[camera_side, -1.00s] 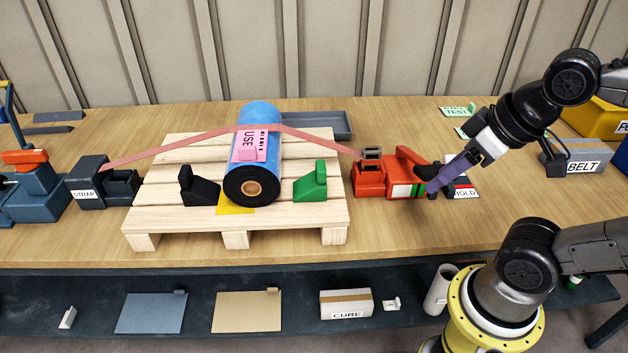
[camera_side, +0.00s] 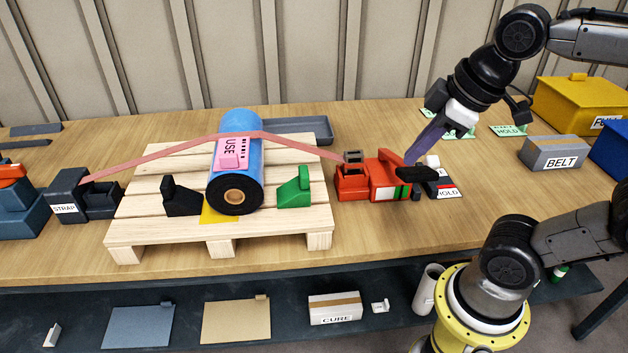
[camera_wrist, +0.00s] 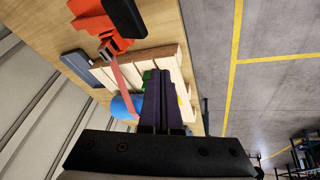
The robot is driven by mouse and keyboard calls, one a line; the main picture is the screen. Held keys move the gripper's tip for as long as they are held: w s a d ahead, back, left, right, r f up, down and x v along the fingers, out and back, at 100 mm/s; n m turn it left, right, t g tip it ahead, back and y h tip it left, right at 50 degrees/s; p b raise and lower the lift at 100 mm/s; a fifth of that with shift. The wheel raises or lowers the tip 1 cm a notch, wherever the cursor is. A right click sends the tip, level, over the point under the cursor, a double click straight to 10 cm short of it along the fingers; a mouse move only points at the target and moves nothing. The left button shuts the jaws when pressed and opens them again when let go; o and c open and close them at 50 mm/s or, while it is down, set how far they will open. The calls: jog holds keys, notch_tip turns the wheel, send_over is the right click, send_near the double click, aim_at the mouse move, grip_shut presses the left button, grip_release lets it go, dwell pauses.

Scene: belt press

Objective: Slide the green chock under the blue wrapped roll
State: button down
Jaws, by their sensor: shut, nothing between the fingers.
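The green chock (camera_side: 295,189) sits on the pallet (camera_side: 222,240), right of the blue wrapped roll (camera_side: 240,128), with a gap at the front. The roll lies with its dark end and brown core facing the side camera. In the wrist view the roll (camera_wrist: 122,107) is partly hidden, and only a bit of the green chock (camera_wrist: 147,76) shows past my fingers. My gripper (camera_side: 410,158) is shut and empty, its purple fingers slanting down above the red ratchet's right end, well right of the chock. The shut fingers also show in the wrist view (camera_wrist: 163,75).
A black chock (camera_side: 181,198) sits left of the roll. A pink strap (camera_side: 300,146) runs over the roll from the STRAP block (camera_side: 68,200) to the red ratchet (camera_side: 388,176), which has a black handle (camera_side: 416,172). A grey tray (camera_side: 300,129) lies behind.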

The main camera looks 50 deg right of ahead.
aim_at(289, 190)
jog(key=w+d+f+n+g, duration=0.1)
jog(key=w+f+n+g, duration=0.1)
jog(key=w, duration=0.6)
jog(key=w+d+f+n+g, duration=0.1)
jog(key=w+f+n+g, duration=0.15)
jog(key=w, duration=0.55)
jog(key=shift+g, duration=0.25)
jog(key=f, duration=0.3)
jog(key=w+a+f, duration=0.1)
jog(key=f, duration=0.3)
jog(key=w+a+f, duration=0.1)
jog(key=f, duration=0.2)
jog(key=shift+a+f, duration=0.25)
jog(key=shift+f, duration=0.05)
jog(key=shift+w+a, duration=0.35)
jog(key=shift+w, duration=0.1)
jog(key=shift+w+a, duration=2.05)
